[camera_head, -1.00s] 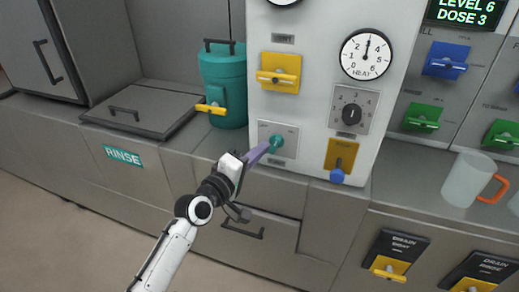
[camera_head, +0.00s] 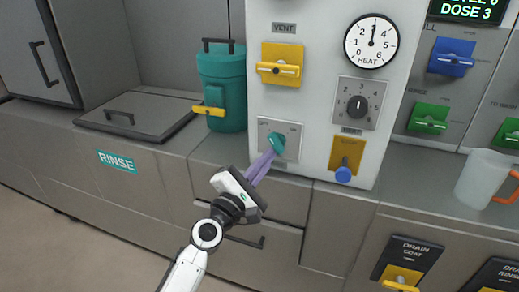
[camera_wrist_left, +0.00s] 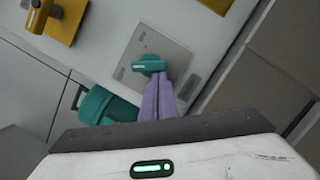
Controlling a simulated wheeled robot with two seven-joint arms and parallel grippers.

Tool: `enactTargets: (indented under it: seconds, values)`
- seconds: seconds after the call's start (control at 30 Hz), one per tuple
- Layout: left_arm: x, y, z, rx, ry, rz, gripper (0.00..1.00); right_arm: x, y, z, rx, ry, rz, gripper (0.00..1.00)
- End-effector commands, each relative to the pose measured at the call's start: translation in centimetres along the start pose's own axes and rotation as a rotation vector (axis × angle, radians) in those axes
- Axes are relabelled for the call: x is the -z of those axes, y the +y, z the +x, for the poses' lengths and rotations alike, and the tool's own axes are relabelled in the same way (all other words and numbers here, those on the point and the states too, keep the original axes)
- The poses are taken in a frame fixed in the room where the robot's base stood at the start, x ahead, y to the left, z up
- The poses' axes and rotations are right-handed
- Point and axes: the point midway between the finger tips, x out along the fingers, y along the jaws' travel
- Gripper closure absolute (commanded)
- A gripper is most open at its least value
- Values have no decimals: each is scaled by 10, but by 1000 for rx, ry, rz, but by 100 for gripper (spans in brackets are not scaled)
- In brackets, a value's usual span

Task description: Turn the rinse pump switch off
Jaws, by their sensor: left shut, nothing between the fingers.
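The teal rotary switch (camera_head: 278,143) sits on a small grey plate (camera_head: 293,129) low on the white panel, beside the teal canister. Its plate's small lettering is too blurred to read. My left gripper (camera_head: 270,156) has its purple fingers shut together, with the tips just below the knob. In the left wrist view the teal knob (camera_wrist_left: 148,66) lies across the picture, with a pale mark at its left end. The purple fingertips (camera_wrist_left: 160,82) are right at the knob's edge; I cannot tell whether they touch. My right gripper is out of view.
The teal canister (camera_head: 222,80) with a yellow valve handle stands left of the panel. A mug (camera_head: 482,178) stands at right.

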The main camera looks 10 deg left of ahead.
Motion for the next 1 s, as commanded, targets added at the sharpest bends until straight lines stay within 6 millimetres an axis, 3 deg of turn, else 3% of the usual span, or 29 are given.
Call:
enactTargets:
  seconds: [1.0]
  values:
    - [-1,-6,0,-8,0,-32,100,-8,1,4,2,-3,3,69]
